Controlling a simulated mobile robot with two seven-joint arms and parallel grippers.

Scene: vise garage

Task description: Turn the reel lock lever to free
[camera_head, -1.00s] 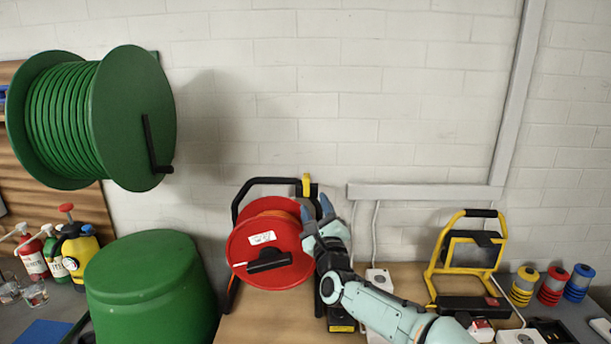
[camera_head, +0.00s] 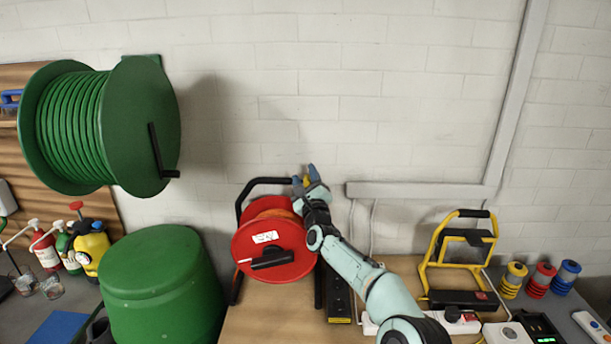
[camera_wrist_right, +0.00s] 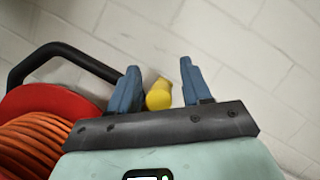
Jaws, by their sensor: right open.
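The red cable reel (camera_head: 270,250) stands on the bench in a black frame, and its orange cable shows in the right wrist view (camera_wrist_right: 45,140). The yellow reel lock lever (camera_wrist_right: 160,95) lies between the two blue fingers of my right gripper (camera_wrist_right: 160,88) in the right wrist view. In the head view my right gripper (camera_head: 306,177) is at the top right of the reel frame and mostly hides the lever. My left gripper is not in view.
A green lidded bin (camera_head: 160,290) stands left of the reel, and a large green hose reel (camera_head: 100,125) hangs on the wall above. A yellow work lamp (camera_head: 460,250) stands to the right. A black power strip (camera_head: 338,298) lies beside the reel.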

